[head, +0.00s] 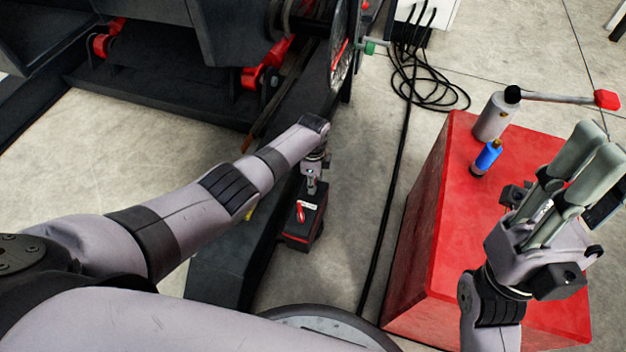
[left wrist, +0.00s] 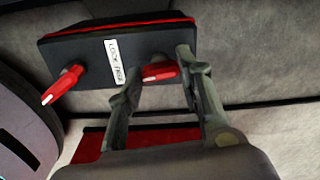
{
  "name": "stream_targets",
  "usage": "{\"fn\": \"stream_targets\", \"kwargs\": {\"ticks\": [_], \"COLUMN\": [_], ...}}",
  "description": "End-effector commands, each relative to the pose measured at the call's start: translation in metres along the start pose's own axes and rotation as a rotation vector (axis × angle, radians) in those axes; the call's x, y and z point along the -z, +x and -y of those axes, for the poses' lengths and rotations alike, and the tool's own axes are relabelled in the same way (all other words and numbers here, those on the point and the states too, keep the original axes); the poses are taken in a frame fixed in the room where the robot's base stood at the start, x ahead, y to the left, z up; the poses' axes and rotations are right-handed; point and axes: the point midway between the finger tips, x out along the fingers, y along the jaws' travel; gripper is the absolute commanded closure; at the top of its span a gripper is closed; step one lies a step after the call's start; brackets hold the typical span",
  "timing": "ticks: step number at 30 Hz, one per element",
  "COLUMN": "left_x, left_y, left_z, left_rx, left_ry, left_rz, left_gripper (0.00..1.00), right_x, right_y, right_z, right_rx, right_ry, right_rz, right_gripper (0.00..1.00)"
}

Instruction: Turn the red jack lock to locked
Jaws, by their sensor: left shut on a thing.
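The jack lock box (head: 300,243) is dark with a red edge and stands low beside a dark beam. In the left wrist view the box (left wrist: 88,55) carries a white label (left wrist: 115,64), apparently lettered LOCK and FREE, between two red levers. The left lever (left wrist: 63,85) is free and slants down-left. My left gripper (left wrist: 158,92) is shut on the right red lever (left wrist: 160,71), which lies roughly sideways between its fingers. In the head view my left gripper (head: 312,183) hides part of the box top. My right gripper (head: 598,140) is raised over the red cabinet; its finger gap is unclear.
A bar with a red end (head: 607,99) lies behind. Black cables (head: 425,85) coil on the floor. The dark positioner frame (head: 150,85) fills the upper left.

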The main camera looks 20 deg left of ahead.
Motion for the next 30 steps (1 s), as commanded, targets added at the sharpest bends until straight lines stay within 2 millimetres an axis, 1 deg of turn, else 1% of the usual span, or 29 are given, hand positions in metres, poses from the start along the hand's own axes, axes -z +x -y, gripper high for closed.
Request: {"fn": "stream_targets", "kwargs": {"ticks": [3, 10, 26, 27, 30], "left_x": [0.0003, 0.0003, 0.0002, 0.0002, 0.0002], "left_y": [0.0005, 0.0004, 0.0004, 0.0004, 0.0004], "left_z": [-0.0007, -0.0007, -0.0007, -0.0007, -0.0006], "left_rx": [-0.002, -0.002, -0.002, -0.002, -0.001], "left_ry": [0.064, 0.141, 0.167, 0.167, 0.167], "left_rz": [0.0, -0.001, 0.0, 0.0, 0.0], "left_gripper": [0.95, 0.95, 0.95, 0.66, 0.6], "right_x": [-0.0001, 0.0004, 0.0009, 0.0009, 0.0007], "right_y": [-0.0001, 0.0018, 0.0034, 0.0032, 0.0025], "right_z": [0.0, 0.0001, 0.0002, 0.0002, 0.0002], "right_rx": [0.0, 0.003, 0.005, 0.004, 0.003], "right_ry": [0.0, 0.0, -0.001, -0.001, 0.0], "right_rz": [0.0, -0.008, -0.014, -0.014, -0.01], "right_gripper": [0.69, 0.69, 0.69, 0.69, 0.69]}}
